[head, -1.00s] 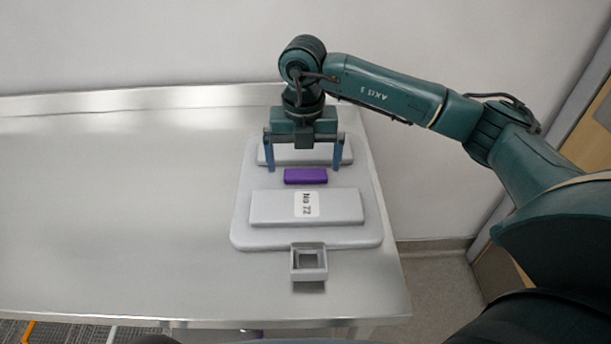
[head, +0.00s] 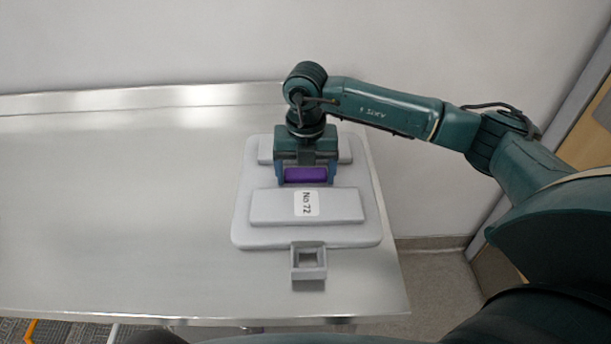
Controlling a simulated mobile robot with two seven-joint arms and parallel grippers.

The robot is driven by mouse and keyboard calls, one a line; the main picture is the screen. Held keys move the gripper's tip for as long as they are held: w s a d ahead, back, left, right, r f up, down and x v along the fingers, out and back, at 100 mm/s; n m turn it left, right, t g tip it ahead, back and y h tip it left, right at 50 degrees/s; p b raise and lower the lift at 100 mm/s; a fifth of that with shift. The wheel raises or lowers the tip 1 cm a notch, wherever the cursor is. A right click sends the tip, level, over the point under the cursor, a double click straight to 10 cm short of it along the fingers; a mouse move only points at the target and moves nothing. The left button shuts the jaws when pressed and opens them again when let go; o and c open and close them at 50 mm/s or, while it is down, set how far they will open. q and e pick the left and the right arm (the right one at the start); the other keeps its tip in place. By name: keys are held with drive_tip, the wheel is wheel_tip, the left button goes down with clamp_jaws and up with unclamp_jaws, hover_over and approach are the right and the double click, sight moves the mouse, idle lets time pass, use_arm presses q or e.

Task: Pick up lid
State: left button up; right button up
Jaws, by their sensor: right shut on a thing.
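The lid (head: 253,236) is a light grey rounded plate with two raised panels, lying flat on the steel table at the right. The front panel bears a label reading "No 72". A purple handle block (head: 306,175) sits in the gap between the panels. My right gripper (head: 306,179) is down over the lid and shut on the purple block, with one blue finger at each end of it. The gripper body hides part of the rear panel. My left gripper is not in view.
A small grey square frame (head: 309,274) stands at the lid's front edge, near the table's front. The steel table (head: 120,215) is clear on the left. A wall with a raised table edge runs behind. The table's right edge is close to the lid.

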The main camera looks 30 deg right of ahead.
drive_tip(key=c, duration=0.6)
drive_tip(key=shift+w+r, duration=0.1)
